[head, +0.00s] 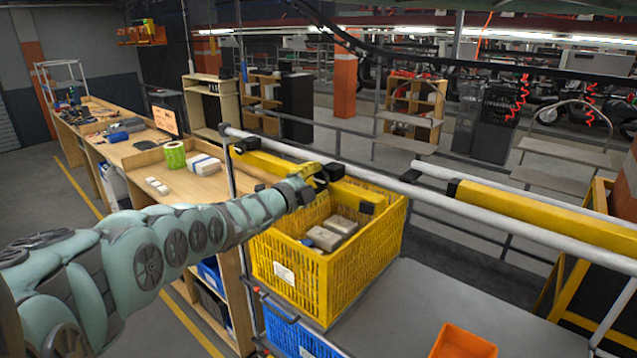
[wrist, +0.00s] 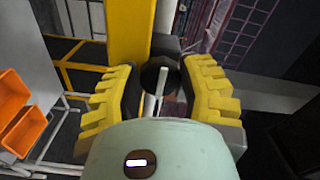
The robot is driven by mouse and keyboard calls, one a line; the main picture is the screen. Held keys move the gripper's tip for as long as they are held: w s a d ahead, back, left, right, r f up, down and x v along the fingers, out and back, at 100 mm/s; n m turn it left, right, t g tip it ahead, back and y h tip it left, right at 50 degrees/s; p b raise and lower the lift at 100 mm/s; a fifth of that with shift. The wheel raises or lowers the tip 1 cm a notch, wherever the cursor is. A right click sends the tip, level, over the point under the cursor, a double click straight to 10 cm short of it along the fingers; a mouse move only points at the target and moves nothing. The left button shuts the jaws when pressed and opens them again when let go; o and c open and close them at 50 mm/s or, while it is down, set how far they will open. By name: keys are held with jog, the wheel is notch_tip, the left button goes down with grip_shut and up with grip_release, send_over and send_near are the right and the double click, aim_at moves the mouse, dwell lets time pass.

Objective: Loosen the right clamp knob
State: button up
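In the wrist view, a dark round knob (wrist: 160,72) with a pale bar across its front sits between the fingertips of my gripper (wrist: 158,88). The yellow ribbed fingers are apart, one on each side of the knob; I cannot tell if either touches it. In the head view, my gripper (head: 322,174) is at the rail, above the back of the yellow crate. The head view does not show clearly which clamp knob is between the fingers.
The yellow crate (head: 290,277) with pale boxes stands below my gripper. A yellow rail (head: 540,216) with a pale pipe runs off to the right. An orange bin (head: 462,342) is at the front right of the grey surface (head: 420,295). A blue crate (head: 290,333) is in front.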

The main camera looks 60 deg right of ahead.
jog(key=o, duration=0.5)
jog(key=shift+s, duration=0.1)
jog(key=shift+a, duration=0.1)
jog(key=shift+w+a, duration=0.2)
jog(key=shift+w, duration=0.05)
jog(key=shift+w+a+f, duration=0.1)
jog(key=shift+a, duration=0.4)
jog(key=shift+w+a, duration=0.1)
jog(key=shift+a, duration=2.8)
